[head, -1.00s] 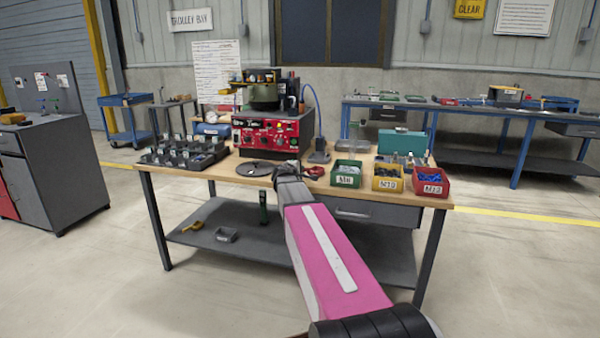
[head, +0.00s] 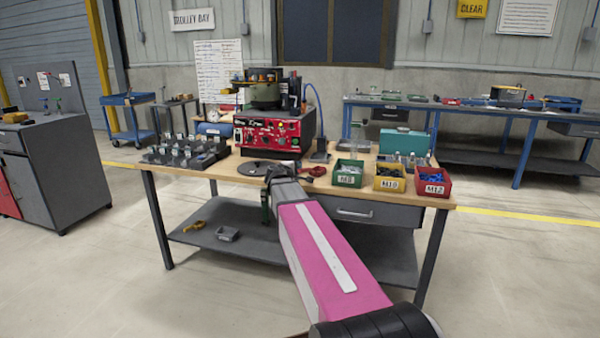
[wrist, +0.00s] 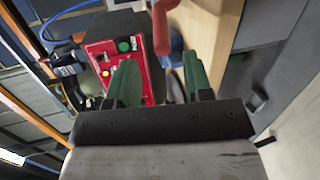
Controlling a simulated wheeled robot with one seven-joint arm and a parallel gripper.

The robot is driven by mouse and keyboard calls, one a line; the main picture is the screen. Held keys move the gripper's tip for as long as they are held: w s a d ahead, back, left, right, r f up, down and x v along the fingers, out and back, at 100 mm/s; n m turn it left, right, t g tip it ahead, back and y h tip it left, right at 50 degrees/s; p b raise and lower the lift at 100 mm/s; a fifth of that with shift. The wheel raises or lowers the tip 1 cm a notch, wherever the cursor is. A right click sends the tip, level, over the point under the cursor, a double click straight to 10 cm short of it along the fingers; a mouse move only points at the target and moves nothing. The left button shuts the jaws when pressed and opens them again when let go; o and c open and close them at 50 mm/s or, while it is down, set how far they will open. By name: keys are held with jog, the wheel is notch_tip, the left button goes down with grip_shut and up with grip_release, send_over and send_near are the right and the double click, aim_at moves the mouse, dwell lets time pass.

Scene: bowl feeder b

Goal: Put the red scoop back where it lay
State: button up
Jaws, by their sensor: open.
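The red scoop (head: 314,171) lies on the wooden bench top near its front edge, between the dark round plate and the green bin. Its red handle (wrist: 161,28) shows at the top middle of the wrist view, beyond the fingertips. My gripper (head: 267,190) is at the bench's front edge, left of the scoop in the head view, with one finger above the other. In the wrist view my gripper (wrist: 160,78) has its two green fingers spread apart with nothing between them. The scoop's far end is not clear in either view.
A red control box (head: 268,134) with a bowl feeder stands behind. A dark round plate (head: 257,168) lies just beyond my gripper. Green (head: 347,174), yellow (head: 390,178) and red (head: 432,183) bins stand to the right; a black compartment tray (head: 185,152) is at the left. A drawer (head: 362,212) hangs below.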

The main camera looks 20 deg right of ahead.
jog(key=v, duration=0.6)
jog(key=s+a+f+m+g+y, duration=0.25)
jog(key=s+f, duration=0.35)
jog(key=f, duration=0.4)
jog(key=s+a+f+m+g+y, duration=0.15)
jog(key=s+f+m+g, duration=0.25)
jog(key=s+f, duration=0.4)
jog(key=s+a+f+m+g+y, duration=0.4)
jog(key=s+a+f+y, duration=0.2)
jog(key=s+f, duration=0.4)
jog(key=shift+a+f, duration=0.2)
jog(key=shift+a, duration=0.2)
